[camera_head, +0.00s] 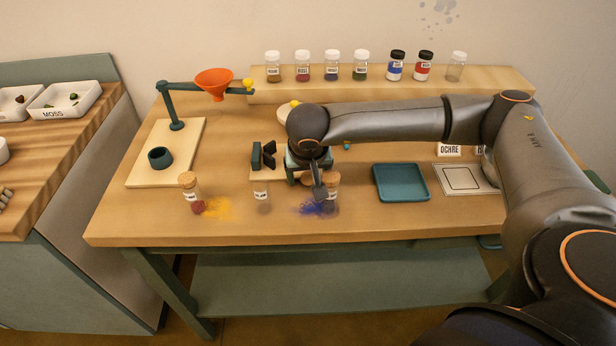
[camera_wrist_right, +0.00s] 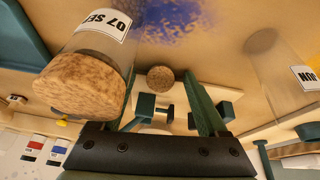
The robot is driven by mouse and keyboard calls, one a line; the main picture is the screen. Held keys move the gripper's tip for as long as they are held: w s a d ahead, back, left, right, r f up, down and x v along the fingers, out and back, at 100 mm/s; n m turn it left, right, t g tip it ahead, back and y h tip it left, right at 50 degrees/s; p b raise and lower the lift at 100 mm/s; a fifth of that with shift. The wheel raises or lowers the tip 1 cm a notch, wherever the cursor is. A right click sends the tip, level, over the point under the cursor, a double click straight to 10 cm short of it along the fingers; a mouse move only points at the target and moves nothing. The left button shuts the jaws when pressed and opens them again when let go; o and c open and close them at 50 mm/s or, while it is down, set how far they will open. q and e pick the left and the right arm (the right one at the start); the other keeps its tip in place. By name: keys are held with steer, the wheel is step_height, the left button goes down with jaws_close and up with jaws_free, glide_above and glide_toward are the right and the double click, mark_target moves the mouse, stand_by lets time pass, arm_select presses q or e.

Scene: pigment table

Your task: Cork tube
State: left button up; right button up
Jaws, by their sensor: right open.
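My right gripper (camera_head: 314,187) is low over the front middle of the table, its jaws apart. In the right wrist view its two green fingers (camera_wrist_right: 168,82) stand apart, with a small loose cork (camera_wrist_right: 160,78) showing in the gap. I cannot tell whether either finger touches it. An uncorked clear tube (camera_head: 262,196) stands left of the gripper; it also shows at the right of the wrist view (camera_wrist_right: 275,62). A corked tube (camera_head: 332,198) stands just right of the gripper, close to one finger; its label and big cork (camera_wrist_right: 80,85) show in the wrist view. My left gripper is not in view.
Another corked tube (camera_head: 190,194) with dark red contents stands at left by spilled yellow powder (camera_head: 218,207). Blue powder (camera_head: 311,209) lies at the front. A block fixture (camera_head: 263,155), teal tray (camera_head: 401,197) and funnel stand (camera_head: 176,110) are around. Several jars line the back shelf (camera_head: 390,86).

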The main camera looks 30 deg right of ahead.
steer(key=shift+c, duration=0.2)
jaws_close()
stand_by(0.5)
